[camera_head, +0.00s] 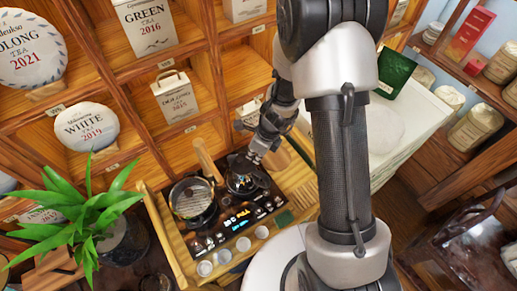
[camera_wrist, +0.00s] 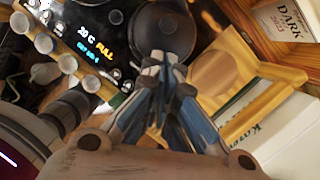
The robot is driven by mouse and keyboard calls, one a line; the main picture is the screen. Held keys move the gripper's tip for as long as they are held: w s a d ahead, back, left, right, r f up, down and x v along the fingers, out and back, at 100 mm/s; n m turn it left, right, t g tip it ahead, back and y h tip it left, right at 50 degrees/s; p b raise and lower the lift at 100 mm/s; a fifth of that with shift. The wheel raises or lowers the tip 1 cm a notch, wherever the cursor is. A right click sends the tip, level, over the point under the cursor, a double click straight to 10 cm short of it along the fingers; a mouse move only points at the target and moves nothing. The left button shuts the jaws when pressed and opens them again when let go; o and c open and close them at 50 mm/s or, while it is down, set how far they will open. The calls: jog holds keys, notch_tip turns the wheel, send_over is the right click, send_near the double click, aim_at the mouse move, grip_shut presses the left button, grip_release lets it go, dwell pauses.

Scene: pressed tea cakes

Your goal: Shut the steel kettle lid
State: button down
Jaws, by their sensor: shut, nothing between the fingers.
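The steel kettle (camera_head: 241,183) is dark and stands on the right side of a black control panel with lit digits. In the wrist view its round dark top (camera_wrist: 150,22) fills the upper middle, with a small round piece near its centre. Whether the lid sits flat or stands raised I cannot tell. My gripper (camera_head: 257,156) is just above and behind the kettle in the head view. In the wrist view my gripper (camera_wrist: 162,62) has its fingertips together with nothing between them, over the kettle's near edge. The fingers hide part of that edge; contact is unclear.
A glass pot (camera_head: 193,201) with a wooden handle stands left of the kettle. Several small white cups (camera_head: 224,257) line the tray's front. A potted plant (camera_head: 75,215) stands at left. Wooden shelves with tea packages (camera_head: 174,97) rise behind. A white counter (camera_head: 400,125) is at right.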

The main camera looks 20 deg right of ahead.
aim_at(242, 162)
jog(key=shift+w+a+f+p, duration=0.15)
jog(key=shift+w+a+p, duration=0.3)
jog(key=shift+w+a, duration=0.25)
jog(key=shift+w+a+f+p, duration=0.15)
jog(key=shift+w+a+p, duration=0.35)
jog(key=shift+a, duration=0.2)
jog(key=shift+w+a+f, duration=1.15)
jog(key=shift+w, duration=0.15)
